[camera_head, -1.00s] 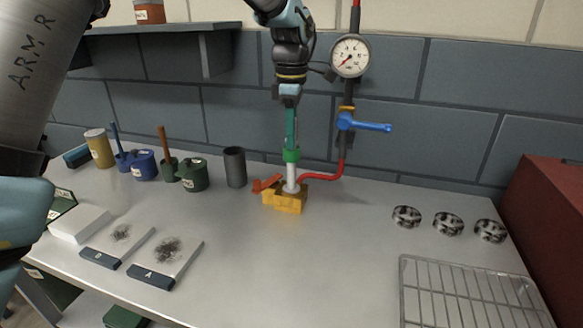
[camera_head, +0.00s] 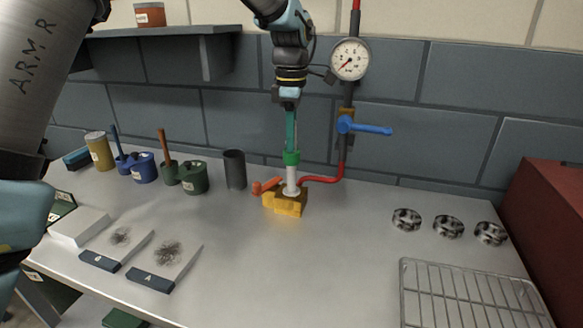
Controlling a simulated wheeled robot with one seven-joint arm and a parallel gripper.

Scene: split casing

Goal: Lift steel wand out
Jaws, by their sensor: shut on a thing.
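The steel wand (camera_head: 291,177) stands upright in a yellow block (camera_head: 289,205) on the bench. Its pale lower shaft enters the block's top, with a bright green collar (camera_head: 291,158) and a slim teal part (camera_head: 291,128) above. My gripper (camera_head: 290,102) comes down from above and is shut on the wand's upper end. The fingertips are small and hard to make out. The wand's lower tip is hidden inside the block. An orange lever (camera_head: 267,186) sits at the block's left side.
A red hose (camera_head: 322,179) runs from the block to a wall pipe with a blue valve handle (camera_head: 370,129) and a gauge (camera_head: 350,59), close right of the wand. A dark cup (camera_head: 235,169) stands left. A wire rack (camera_head: 402,290) lies front right. The bench's middle front is clear.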

